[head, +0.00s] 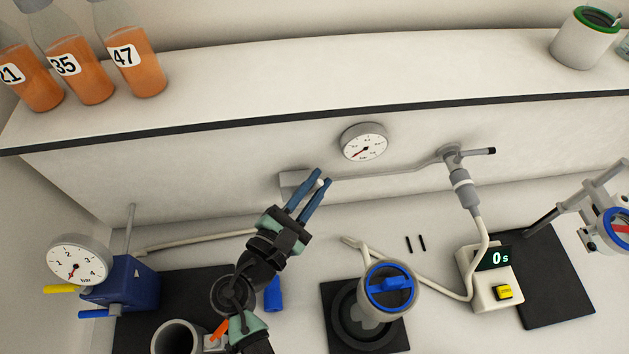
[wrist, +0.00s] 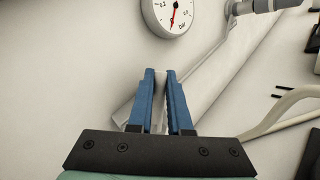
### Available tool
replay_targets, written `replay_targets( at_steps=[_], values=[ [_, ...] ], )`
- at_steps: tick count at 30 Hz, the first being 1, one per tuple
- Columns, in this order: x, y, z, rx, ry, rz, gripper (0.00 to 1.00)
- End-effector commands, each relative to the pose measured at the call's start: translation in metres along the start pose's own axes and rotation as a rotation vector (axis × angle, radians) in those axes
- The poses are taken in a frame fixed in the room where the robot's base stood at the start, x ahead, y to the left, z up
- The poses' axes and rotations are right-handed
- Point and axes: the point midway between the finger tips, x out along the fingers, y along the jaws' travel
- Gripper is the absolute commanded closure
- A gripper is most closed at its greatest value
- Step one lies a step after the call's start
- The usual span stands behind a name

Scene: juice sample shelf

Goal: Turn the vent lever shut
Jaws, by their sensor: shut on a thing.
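My gripper (head: 320,181) is in front of the back panel, beside the grey block at the left end of the wall pipe. Its two blue fingers are close together with a narrow pale piece (wrist: 160,105) between them, which also shows at their tips in the head view. The fingers hide most of this piece, and I cannot tell if it is the vent lever. A blue block (head: 128,283) at the left has a yellow lever (head: 60,289) and a blue lever (head: 94,314).
A small dial gauge (head: 364,142) is on the panel above the pipe. Orange bottles (head: 136,66) stand on the shelf above.

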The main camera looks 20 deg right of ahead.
Motion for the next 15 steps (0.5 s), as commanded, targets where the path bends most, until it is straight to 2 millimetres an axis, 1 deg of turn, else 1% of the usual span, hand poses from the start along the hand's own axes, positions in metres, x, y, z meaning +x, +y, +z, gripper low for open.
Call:
replay_targets(
  at_steps=[8,15],
  values=[
    [0.004,-0.006,0.001,0.135,0.1,-0.053,1.0],
    [0.009,-0.016,-0.003,0.308,0.223,-0.12,1.0]
  ],
)
